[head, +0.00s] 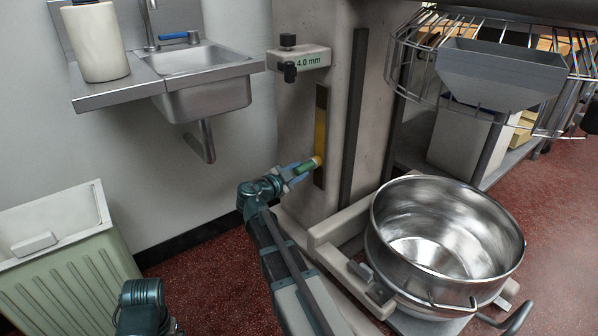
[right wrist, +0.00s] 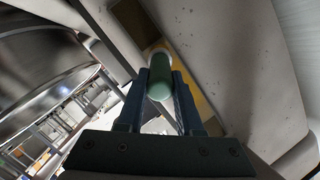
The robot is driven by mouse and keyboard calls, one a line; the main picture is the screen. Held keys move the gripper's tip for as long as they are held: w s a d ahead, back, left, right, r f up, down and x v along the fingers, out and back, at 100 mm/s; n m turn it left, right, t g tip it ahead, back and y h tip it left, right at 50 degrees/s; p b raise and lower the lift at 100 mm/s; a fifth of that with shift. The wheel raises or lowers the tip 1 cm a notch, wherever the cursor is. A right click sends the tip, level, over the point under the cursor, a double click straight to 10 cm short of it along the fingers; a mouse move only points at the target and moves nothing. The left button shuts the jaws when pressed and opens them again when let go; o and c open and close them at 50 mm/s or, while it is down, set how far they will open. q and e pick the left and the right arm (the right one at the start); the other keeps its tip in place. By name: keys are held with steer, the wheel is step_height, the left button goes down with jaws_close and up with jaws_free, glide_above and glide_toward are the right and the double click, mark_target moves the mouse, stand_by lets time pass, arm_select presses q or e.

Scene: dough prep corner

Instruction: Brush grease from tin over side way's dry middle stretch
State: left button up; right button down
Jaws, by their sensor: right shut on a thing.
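My right gripper (head: 293,172) is shut on a brush with a green handle (head: 304,167). The brush points at the side way (head: 321,125), an upright strip on the machine's column. The strip is dark at its top and bottom and yellow along its middle. The brush's pale yellow end overlaps the lower part of the yellow stretch; I cannot tell if it touches. In the right wrist view the green handle (right wrist: 160,80) sits between both fingers, with the yellow stretch (right wrist: 188,72) behind it. I see no tin. Only part of my left arm shows, without its gripper.
A steel mixing bowl (head: 445,235) stands right of my right arm. A wire guard (head: 405,55) and grey chute (head: 500,75) are above it. A sink (head: 205,75) is on the wall, and a green bin (head: 65,270) stands at left. A "4.0 mm" block (head: 305,58) juts out above the strip.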

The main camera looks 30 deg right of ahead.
steer(key=shift+f, duration=0.3)
arm_select(q)
steer(key=shift+f, duration=0.2)
arm_select(e)
steer(key=a, duration=0.7)
steer(key=shift+s, duration=0.25)
